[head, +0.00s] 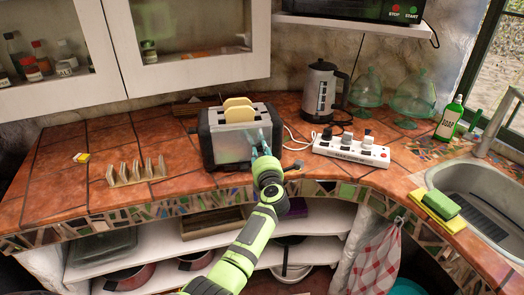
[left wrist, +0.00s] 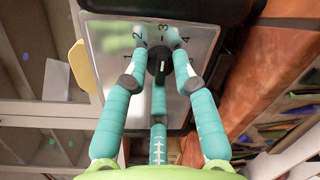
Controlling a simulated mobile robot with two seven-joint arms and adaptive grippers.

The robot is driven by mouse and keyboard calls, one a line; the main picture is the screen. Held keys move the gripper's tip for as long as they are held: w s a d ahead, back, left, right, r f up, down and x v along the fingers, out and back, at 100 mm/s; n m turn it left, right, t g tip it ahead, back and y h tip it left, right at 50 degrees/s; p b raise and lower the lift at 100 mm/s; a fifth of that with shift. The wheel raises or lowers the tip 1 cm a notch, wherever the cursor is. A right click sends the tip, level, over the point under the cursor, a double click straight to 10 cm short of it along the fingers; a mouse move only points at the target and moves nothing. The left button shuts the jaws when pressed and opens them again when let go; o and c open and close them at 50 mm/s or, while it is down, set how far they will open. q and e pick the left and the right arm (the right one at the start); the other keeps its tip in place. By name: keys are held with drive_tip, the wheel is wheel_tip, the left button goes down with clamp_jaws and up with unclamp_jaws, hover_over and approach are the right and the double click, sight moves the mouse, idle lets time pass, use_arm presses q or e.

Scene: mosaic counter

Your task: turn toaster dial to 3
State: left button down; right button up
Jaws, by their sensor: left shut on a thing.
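I cannot tell surely which number the dial points to. My right gripper is not in view.
A white power strip (head: 350,150) with plugs lies right of the toaster, and a kettle (head: 320,90) stands behind it. A toast rack (head: 136,172) is on the left. The counter between rack and toaster is clear. A sink (head: 480,190) is at the right.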

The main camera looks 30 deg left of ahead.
use_arm(q)
drive_tip(key=shift+f, duration=0.1)
drive_tip(key=c, duration=1)
unclamp_jaws()
drive_tip(key=shift+s+d, duration=0.4)
drive_tip(key=shift+s, duration=0.1)
drive_tip(key=v, duration=1)
drive_tip(key=shift+s+d, duration=0.2)
drive_tip(key=shift+s, duration=0.15)
